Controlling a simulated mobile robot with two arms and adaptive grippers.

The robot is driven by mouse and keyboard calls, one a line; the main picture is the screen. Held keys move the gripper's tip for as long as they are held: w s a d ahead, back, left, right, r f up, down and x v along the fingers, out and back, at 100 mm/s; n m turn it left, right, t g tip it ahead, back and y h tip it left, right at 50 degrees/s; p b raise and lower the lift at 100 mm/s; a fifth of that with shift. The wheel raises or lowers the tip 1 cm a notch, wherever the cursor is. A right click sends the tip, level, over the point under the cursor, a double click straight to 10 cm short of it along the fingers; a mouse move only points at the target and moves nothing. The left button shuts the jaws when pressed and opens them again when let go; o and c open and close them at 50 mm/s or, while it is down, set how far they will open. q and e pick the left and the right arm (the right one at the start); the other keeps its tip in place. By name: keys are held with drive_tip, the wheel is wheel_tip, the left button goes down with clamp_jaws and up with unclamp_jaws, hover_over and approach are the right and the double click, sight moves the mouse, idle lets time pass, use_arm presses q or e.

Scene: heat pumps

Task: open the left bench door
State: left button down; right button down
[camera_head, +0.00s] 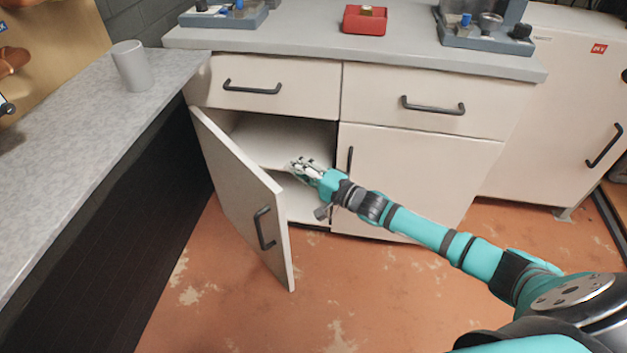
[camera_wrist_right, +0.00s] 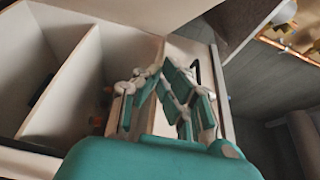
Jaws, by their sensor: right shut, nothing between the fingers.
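The left bench door (camera_head: 245,200) stands swung open, out from the cabinet on its left-side hinge. Its dark handle (camera_head: 264,229) is on the outer face near the free edge. Behind it the cabinet inside (camera_head: 270,140) shows pale shelves and looks empty in the head view. My right gripper (camera_head: 303,166) is in front of the opening, to the right of the door and apart from its handle. It is shut and holds nothing. In the wrist view the fingers (camera_wrist_right: 165,85) show beside the cabinet's compartments (camera_wrist_right: 65,80). My left gripper is not in view.
The right bench door (camera_head: 415,175) is closed, with a dark handle (camera_head: 349,160). Two drawers above are closed. A grey counter (camera_head: 70,130) with a cup (camera_head: 131,66) runs along the left, close to the open door. A white fridge-like unit (camera_head: 565,110) stands right. The floor in front is clear.

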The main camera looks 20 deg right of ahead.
drive_tip(key=a, duration=0.4)
drive_tip(key=shift+s+a, duration=0.1)
drive_tip(key=shift+a, duration=0.15)
